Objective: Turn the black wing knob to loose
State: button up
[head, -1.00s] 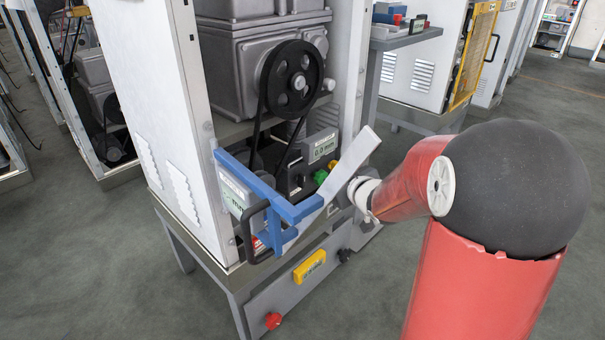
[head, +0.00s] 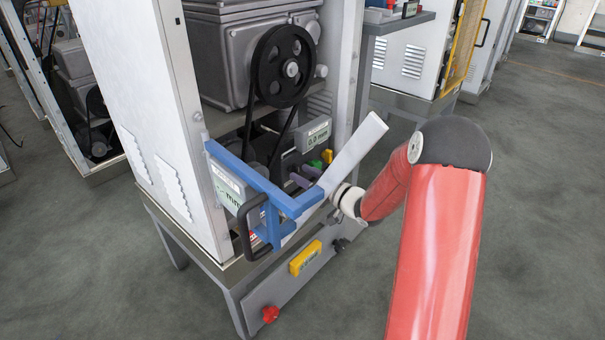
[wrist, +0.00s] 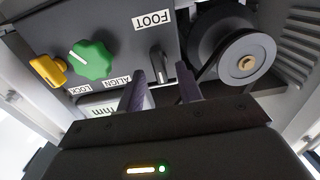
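The black wing knob (wrist: 159,66) shows in the wrist view as a narrow dark wing on the grey panel, beside the upside-down FOOT label. Its wing stands nearly upright in the picture. My gripper (wrist: 161,90) is open, with its two dark purple fingers pointing at the panel. The knob lies between the fingertips, with a gap on each side; I see no clear contact. In the head view my gripper (head: 300,176) shows only in part behind a blue bracket and pale bar, and the knob is hidden there.
A green knob (wrist: 91,60) and a yellow knob (wrist: 48,70) sit left of it, near ALIGN and LOCK labels. A pulley (wrist: 243,62) stands to the right. The blue bracket (head: 255,180) has a black handle. A lower panel carries a red knob (head: 270,314) and a black knob (head: 341,245).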

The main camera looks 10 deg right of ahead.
jog(key=shift+w+a, duration=0.3)
jog(key=shift+w, duration=0.1)
jog(key=shift+c, duration=0.3)
grip_shut()
